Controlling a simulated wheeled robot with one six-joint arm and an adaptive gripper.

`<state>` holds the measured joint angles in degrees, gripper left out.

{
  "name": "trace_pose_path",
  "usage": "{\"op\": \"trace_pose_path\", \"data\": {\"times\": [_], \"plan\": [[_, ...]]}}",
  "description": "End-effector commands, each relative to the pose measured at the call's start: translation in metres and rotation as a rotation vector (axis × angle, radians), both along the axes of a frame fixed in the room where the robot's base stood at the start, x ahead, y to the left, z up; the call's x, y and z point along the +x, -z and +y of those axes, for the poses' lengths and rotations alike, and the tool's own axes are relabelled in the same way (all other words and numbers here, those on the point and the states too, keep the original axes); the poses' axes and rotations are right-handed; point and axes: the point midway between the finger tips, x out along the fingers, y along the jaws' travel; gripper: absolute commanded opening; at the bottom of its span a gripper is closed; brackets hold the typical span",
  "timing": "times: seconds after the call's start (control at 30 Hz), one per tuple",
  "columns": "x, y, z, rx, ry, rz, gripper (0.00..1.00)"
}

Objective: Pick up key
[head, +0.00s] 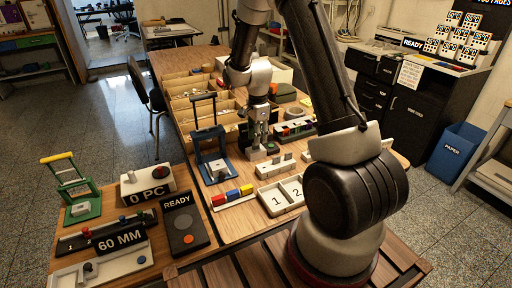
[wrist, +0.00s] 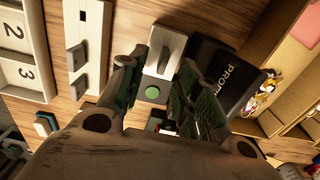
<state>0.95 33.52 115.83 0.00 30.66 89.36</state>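My gripper (head: 257,140) points down over the wooden table. In the wrist view my gripper (wrist: 158,85) has its two dark green-padded fingers spread apart. Between and just beyond them is a pale block (wrist: 154,38) with a grey upright piece (wrist: 165,60), possibly the key, and a green round button (wrist: 152,93). I see no contact between the fingers and the grey piece. A pale rack (wrist: 97,40) with small grey upright pieces (wrist: 76,58) lies to the left; the same rack (head: 264,174) shows in the head view. Which piece is the key is not clear.
A white tray (head: 272,206) with numbered compartments lies in front of the rack. A dark box labelled PROFI (wrist: 222,75) stands close to the right finger. Wooden bins (head: 190,88) line the back left. A blue press-like stand (head: 205,135) rises left of my gripper.

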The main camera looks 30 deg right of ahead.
Motion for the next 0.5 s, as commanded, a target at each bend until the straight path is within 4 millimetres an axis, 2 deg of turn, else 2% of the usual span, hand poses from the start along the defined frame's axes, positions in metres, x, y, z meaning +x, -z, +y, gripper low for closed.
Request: {"op": "trace_pose_path", "data": {"times": [0.1, 0.2, 0.5], "plan": [[0.002, 0.021, 0.001, 0.000, -0.001, 0.003, 0.33], [0.002, 0.033, 0.001, 0.000, -0.001, 0.002, 0.33], [0.002, 0.039, 0.001, 0.000, -0.001, 0.000, 0.33]]}}
